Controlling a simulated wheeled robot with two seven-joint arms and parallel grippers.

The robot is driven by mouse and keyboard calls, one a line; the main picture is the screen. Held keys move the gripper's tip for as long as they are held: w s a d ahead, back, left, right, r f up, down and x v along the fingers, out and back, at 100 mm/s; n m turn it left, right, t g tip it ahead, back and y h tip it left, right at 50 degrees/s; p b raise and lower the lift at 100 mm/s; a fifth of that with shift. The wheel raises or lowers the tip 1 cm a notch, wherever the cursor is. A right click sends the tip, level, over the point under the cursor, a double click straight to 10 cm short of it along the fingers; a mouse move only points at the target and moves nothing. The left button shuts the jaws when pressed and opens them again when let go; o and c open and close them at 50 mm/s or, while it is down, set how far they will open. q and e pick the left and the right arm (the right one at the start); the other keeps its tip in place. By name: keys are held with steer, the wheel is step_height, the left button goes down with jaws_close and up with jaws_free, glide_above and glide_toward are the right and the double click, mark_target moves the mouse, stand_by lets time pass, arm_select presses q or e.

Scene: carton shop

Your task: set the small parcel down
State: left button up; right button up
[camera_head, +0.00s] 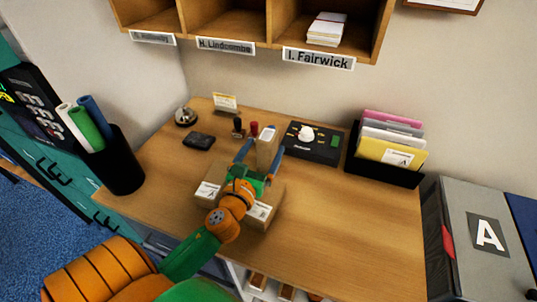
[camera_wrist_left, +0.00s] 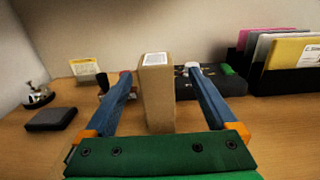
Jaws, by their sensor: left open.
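The small parcel (camera_head: 268,147) is a brown upright carton with a white label on top. In the left wrist view the parcel (camera_wrist_left: 157,95) stands upright between the blue fingers of my left gripper (camera_wrist_left: 160,88), with a gap on each side. In the head view my left gripper (camera_head: 261,152) is over the middle of the desk, open around the parcel. My right gripper is in neither view.
Brown cartons with white labels (camera_head: 258,211) lie under my left wrist. A black device (camera_head: 314,148), a file rack (camera_head: 381,175), a bell (camera_head: 185,116) and a dark pad (camera_head: 198,140) stand around. The wooden desk (camera_head: 350,230) is clear at the right front. Shelf cubbies (camera_head: 227,20) hang above.

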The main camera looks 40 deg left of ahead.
mark_target(271, 132)
arm_select(q)
steer(key=shift+x, duration=0.9)
steer(key=x, duration=0.2)
steer(key=p+x, duration=0.1)
steer(key=x, duration=0.2)
steer(key=shift+a+r, duration=0.1)
steer(key=shift+a, duration=0.3)
steer(key=shift+w+d, duration=0.1)
steer(key=shift+w, duration=0.35)
steer(key=shift+s, duration=0.2)
steer(key=c, duration=1.4)
jaws_close()
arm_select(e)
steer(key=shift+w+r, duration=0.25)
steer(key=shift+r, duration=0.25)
